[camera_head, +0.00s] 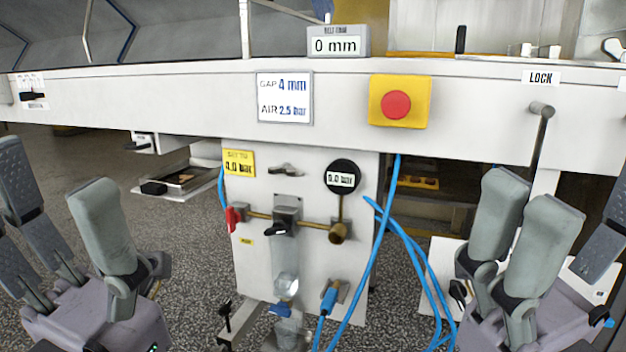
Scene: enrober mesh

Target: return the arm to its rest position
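My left gripper (72,240) is low at the left of the head view, its grey fingers spread apart with nothing between them. My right gripper (550,245) is low at the right, its fingers also spread and empty. Both stand in front of the white machine beam (200,103) and appear apart from it. The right gripper is below the LOCK label (540,77) and close in the picture to the lock lever (541,125); I cannot tell the depth between them. The arms behind the grippers are out of frame.
A white panel (262,285) between the grippers carries a gauge (342,177), a red-handled valve (234,218) and a filter bowl (286,280). Blue hoses (374,270) hang right of it. A red stop button (396,104) and a display reading 0 mm (337,45) sit above.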

